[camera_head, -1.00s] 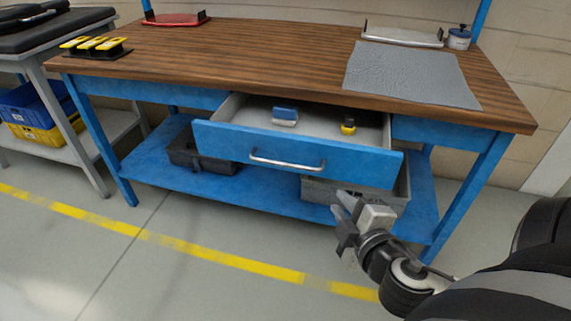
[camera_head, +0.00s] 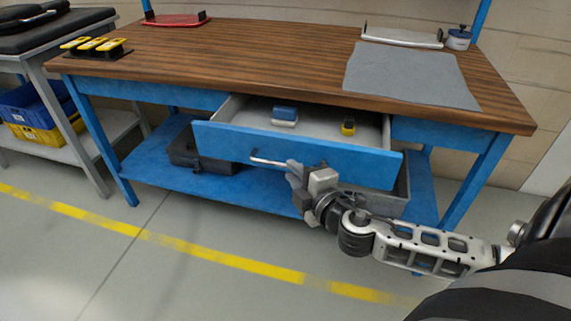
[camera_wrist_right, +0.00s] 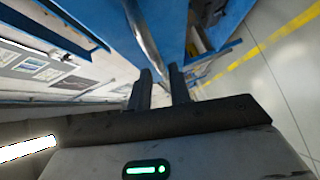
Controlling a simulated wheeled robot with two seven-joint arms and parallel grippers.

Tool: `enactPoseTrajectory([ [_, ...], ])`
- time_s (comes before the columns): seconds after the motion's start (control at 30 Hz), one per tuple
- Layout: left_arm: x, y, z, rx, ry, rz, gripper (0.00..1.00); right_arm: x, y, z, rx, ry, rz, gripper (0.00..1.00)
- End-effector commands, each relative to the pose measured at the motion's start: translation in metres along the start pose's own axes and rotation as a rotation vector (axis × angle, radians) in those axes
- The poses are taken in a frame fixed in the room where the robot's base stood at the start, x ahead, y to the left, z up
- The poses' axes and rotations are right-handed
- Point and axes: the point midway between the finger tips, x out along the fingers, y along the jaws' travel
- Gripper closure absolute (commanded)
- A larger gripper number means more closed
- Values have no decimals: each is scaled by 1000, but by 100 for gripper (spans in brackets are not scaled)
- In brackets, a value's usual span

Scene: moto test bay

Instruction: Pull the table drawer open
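The blue table drawer (camera_head: 225,138) stands partly pulled out of the workbench. Its silver bar handle (camera_head: 265,160) is on the front panel, with its right part hidden behind my right gripper. My right gripper (camera_head: 294,172) is at the right part of the handle in the head view. In the right wrist view its two dark fingers (camera_wrist_right: 163,82) are apart, and the handle (camera_wrist_right: 142,35) runs down toward the gap between them. I cannot tell whether they touch it. My left gripper is not in view.
The drawer holds a blue-and-white block (camera_head: 285,115) and a yellow-and-black block (camera_head: 348,126). The wooden benchtop (camera_head: 240,55) carries a grey mat (camera_head: 410,75). A blue lower shelf (camera_head: 150,165) with a dark bin (camera_head: 190,157) lies below. The floor in front is clear.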

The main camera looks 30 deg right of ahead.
Motion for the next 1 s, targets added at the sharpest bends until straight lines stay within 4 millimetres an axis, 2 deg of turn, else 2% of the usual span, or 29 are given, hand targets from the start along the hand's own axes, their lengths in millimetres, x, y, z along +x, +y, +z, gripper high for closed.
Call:
enactPoseTrajectory([
  [0.1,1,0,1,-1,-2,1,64,20,1,0,0,0,3,80],
  [0.33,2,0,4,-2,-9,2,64,40,0,0,1,0,0,80],
  [0.67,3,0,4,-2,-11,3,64,42,0,0,1,0,-1,80],
  [0.73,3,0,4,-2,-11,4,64,42,0,0,1,0,-1,100],
  [0.9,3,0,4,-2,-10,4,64,42,-1,-1,2,1,-1,100],
  [1.0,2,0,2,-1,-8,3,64,35,-4,-8,5,4,-5,100],
])
